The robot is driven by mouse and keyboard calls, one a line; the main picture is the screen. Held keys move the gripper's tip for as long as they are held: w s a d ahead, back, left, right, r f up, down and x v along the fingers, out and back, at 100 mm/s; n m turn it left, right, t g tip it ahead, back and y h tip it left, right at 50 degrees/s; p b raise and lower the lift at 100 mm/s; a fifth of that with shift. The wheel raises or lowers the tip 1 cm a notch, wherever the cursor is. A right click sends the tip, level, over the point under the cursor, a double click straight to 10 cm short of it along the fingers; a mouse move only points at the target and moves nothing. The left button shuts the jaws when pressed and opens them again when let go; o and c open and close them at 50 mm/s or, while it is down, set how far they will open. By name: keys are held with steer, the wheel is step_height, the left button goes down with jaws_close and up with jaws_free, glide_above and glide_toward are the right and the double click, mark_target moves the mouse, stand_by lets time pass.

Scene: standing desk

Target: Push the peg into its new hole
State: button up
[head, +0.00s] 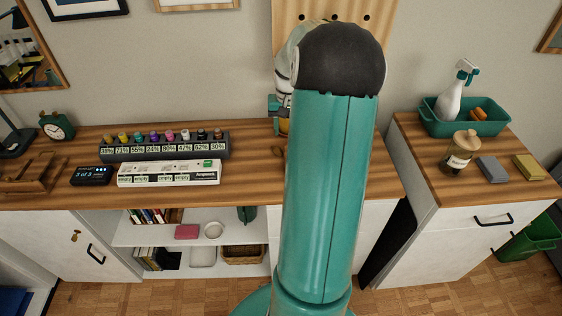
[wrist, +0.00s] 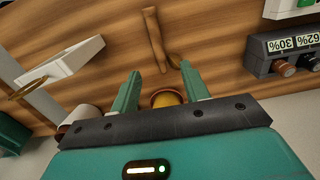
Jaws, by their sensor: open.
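A pale wooden board with dark round holes (head: 318,8) stands against the wall behind the desk, mostly hidden by my arm. My gripper (wrist: 160,69) is open in the wrist view, its two teal fingers apart and pointing over the desk. A round yellow and brown thing (wrist: 165,98) shows between the finger bases; I cannot tell if it touches them. A brown wooden piece (wrist: 155,38) lies on the desk beyond the fingertips. I cannot make out for certain which thing is the peg, and no peg shows in a hole.
A dark rack of labelled bottles (head: 165,146) and a white labelled strip (head: 169,173) stand left on the desk (head: 240,185). A black display (head: 91,175) is beside them. The right cabinet holds a teal tub (head: 488,127), a corked jar (head: 460,153) and sponges. A gap separates the two cabinets.

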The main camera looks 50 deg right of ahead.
steer(key=f, duration=1.3)
steer(key=shift+s+d+f, duration=0.1)
steer(key=shift+s, duration=0.1)
jaws_close()
